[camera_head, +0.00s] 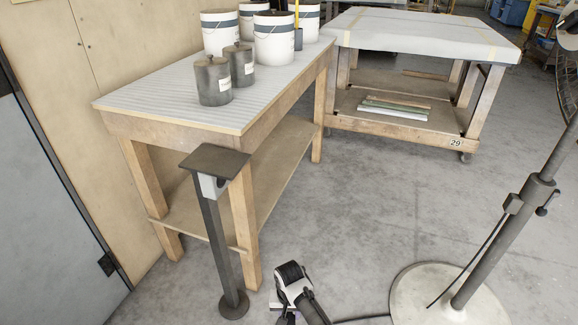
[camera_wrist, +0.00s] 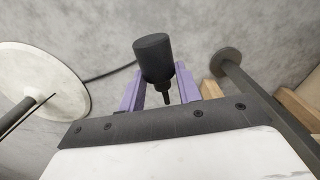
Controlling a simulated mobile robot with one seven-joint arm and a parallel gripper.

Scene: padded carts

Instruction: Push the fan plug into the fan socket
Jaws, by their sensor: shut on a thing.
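The fan plug (camera_wrist: 153,56) is a dark cylinder with a narrow tip, held between the purple fingers of my gripper (camera_wrist: 160,86) in the wrist view. In the head view my gripper (camera_head: 285,316) is low at the bottom edge, and its fingers and the plug are mostly hidden. A pale box (camera_head: 211,187), which looks like the fan socket, sits under the square top plate of a dark post (camera_head: 214,240). My gripper is to the right of the post, well below the box and apart from it. The socket does not show in the wrist view.
The fan stand (camera_head: 485,255) has a round pale base (camera_head: 420,300) at right; a dark cord (camera_head: 362,319) runs from its side toward my gripper. A wooden workbench (camera_head: 172,122) with cans and buckets stands behind the post. A padded cart (camera_head: 400,120) is farther back. Open floor lies between.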

